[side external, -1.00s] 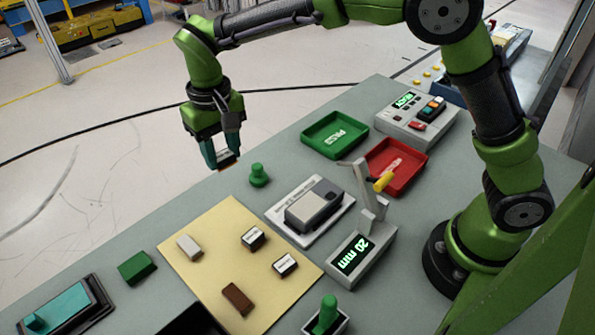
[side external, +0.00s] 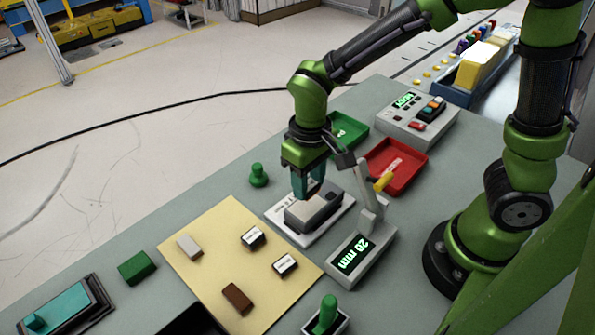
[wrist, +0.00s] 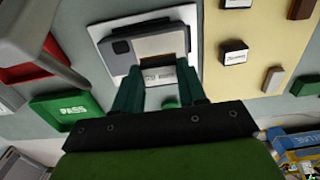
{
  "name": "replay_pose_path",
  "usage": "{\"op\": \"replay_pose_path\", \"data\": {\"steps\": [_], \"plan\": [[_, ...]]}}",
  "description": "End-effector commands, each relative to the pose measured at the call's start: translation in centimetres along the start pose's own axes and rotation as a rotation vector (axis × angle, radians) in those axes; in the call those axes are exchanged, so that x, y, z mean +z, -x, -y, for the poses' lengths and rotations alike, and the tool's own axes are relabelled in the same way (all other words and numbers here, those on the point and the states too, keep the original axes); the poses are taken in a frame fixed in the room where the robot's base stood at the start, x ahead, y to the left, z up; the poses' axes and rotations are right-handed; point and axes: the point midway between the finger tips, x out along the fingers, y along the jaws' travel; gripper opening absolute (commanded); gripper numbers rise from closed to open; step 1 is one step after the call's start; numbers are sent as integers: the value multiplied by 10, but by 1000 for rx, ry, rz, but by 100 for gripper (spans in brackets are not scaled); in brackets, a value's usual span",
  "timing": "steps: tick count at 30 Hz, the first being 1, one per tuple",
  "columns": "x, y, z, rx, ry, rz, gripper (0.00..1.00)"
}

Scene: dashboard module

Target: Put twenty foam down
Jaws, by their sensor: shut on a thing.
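My gripper (side external: 309,190) points down over the grey dashboard module (side external: 326,196), which sits on a white fixture plate (side external: 286,234). The fingertips are at the module's left part, close to its top. A display (side external: 355,255) beside the fixture reads 20 mm.
A beige mat (side external: 207,245) holds several small blocks. A green PASS tray (side external: 350,132), a red tray (side external: 397,166) and a control box (side external: 417,118) are behind. A green knob (side external: 258,175) stands left.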

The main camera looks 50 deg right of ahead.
Motion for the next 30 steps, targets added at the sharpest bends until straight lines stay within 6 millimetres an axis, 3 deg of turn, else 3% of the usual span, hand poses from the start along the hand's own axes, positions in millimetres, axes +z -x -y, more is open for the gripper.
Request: {"op": "replay_pose_path", "data": {"steps": [9, 21, 22, 27, 30], "plan": [[0, -38, 0, 1, -1, 2, 13], [0, -43, 0, 0, -1, 0, 13], [0, -44, 0, 0, -1, 0, 42], [0, -43, 0, 0, -1, -1, 66], [0, -43, 0, 0, -1, -1, 66]]}}
